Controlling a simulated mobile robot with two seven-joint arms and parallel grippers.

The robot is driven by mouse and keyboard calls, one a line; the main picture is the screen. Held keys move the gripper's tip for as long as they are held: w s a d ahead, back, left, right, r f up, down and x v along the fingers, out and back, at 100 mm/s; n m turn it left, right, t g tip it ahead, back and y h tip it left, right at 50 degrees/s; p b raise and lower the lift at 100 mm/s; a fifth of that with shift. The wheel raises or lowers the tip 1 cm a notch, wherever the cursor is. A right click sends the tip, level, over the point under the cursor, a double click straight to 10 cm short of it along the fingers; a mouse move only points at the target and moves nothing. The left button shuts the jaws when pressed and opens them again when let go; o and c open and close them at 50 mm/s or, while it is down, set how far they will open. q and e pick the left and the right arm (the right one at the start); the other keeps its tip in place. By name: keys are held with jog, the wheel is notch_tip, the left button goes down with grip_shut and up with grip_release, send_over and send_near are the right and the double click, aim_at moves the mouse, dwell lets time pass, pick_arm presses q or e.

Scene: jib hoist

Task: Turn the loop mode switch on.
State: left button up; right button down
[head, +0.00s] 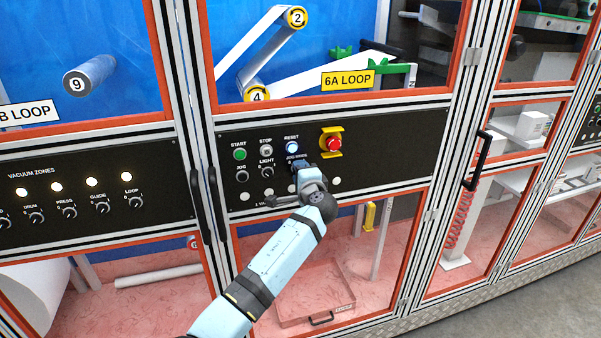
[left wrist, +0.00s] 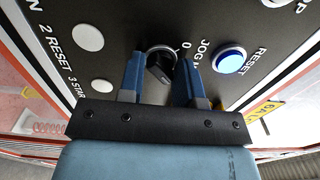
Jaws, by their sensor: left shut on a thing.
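A black rotary switch knob (left wrist: 159,68) with a pale ring sits on the black control panel (head: 226,165) below the blue-lit RESET button (head: 292,147). Its partly covered label seems to read "JOG MODE", with a 0 beside it. My left gripper (head: 299,164) is shut on this knob, one blue finger on each side in the left wrist view (left wrist: 158,72). In the head view the gripper hides most of the knob, and its exact turn is hard to read. My right gripper is not in view.
A red emergency stop (head: 333,144) in a yellow guard is close to the right of my gripper. START (head: 239,154), STOP (head: 266,151) and LIGHT (head: 267,172) controls lie to the left. A separate LOOP knob (head: 134,199) is on the left panel. Door handles (head: 480,160) stick out nearby.

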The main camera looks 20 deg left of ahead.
pick_arm(q)
jog(key=o, duration=0.8)
jog(key=b+v, duration=0.3)
jog(key=v, duration=1)
jog(key=shift+s+d, duration=0.25)
jog(key=shift+s, duration=0.05)
